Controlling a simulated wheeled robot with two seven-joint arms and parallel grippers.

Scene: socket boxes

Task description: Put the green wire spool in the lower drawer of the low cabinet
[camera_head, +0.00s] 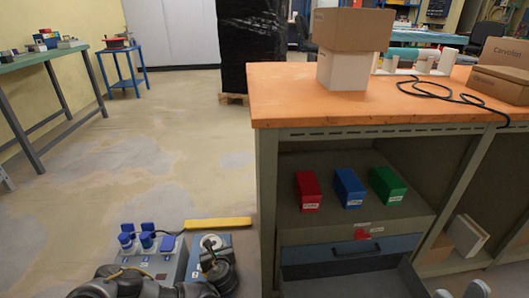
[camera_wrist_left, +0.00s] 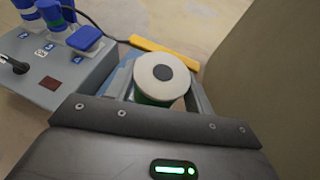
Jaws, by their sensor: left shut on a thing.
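The green wire spool (camera_wrist_left: 163,77) sits between the fingers of my left gripper (camera_wrist_left: 160,92) in the left wrist view. Its white round flange with a dark centre faces the camera, and a little green winding shows below it. My left gripper (camera_head: 214,258) is shut on the spool at the lower left of the head view, beside the grey socket box, with the spool's pale top just visible. The low cabinet (camera_head: 267,190) stands to the right. Its lower drawer (camera_head: 345,281) appears pulled out, below the blue-fronted upper drawer (camera_head: 393,245).
The grey socket box (camera_wrist_left: 47,68) with blue plugs is left of the spool. A yellow bar (camera_head: 218,224) lies behind it. Red (camera_head: 307,190), blue (camera_head: 348,187) and green (camera_head: 388,184) bins stand on the cabinet shelf. Cartons (camera_head: 352,28) and a black cable are on the orange top.

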